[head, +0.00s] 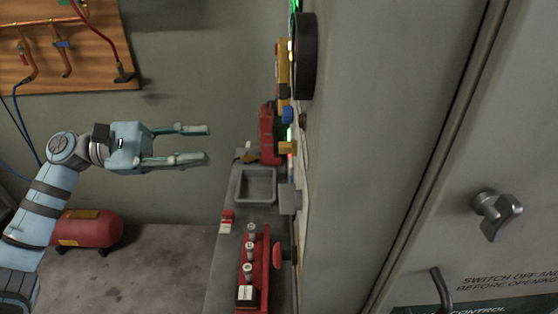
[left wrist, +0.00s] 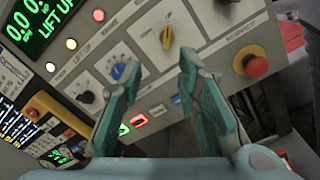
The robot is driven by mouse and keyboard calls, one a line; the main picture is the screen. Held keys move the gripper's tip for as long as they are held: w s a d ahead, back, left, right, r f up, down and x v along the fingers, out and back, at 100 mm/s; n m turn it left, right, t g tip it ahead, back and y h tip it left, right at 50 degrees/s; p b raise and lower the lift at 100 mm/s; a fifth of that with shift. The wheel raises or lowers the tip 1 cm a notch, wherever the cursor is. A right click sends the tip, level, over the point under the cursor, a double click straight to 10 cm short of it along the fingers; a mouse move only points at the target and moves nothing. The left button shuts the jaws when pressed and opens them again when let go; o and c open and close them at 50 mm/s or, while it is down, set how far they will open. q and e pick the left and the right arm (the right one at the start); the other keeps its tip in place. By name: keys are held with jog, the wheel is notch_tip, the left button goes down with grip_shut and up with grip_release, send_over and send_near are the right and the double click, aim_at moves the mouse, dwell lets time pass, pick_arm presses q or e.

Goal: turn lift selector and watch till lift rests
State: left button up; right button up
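My left gripper (head: 206,144) is open and empty, pointing right at the control panel with a gap between. In the left wrist view its two teal fingers (left wrist: 158,64) frame part of the panel (left wrist: 150,75). A blue knob (left wrist: 118,70) shows just left of the left finger, and a yellow knob (left wrist: 167,38) lies beyond the fingertips. A black knob (left wrist: 85,97) is further left. Which knob is the lift selector I cannot tell from the small labels. A green display (left wrist: 60,22) reads LIFT UP. My right gripper is not in view.
A red stop button (left wrist: 256,66) is on the panel's right. Below the panel in the head view is a ledge with a grey tray (head: 256,186) and a red holder (head: 265,272) with several metal pieces. A cabinet door handle (head: 497,213) is at far right.

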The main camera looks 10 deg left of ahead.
pick_arm(q)
jog(key=m+p, duration=0.1)
jog(key=p, duration=0.1)
send_near(287, 148)
jog(key=w+p+x, duration=0.1)
jog(key=p+x, duration=0.1)
jog(key=x, duration=0.6)
jog(key=shift+w+f+g+p, duration=0.2)
jog(key=shift+f+g+p, duration=0.1)
jog(key=shift+f+p, duration=0.1)
jog(key=shift+c, duration=0.4)
grip_shut()
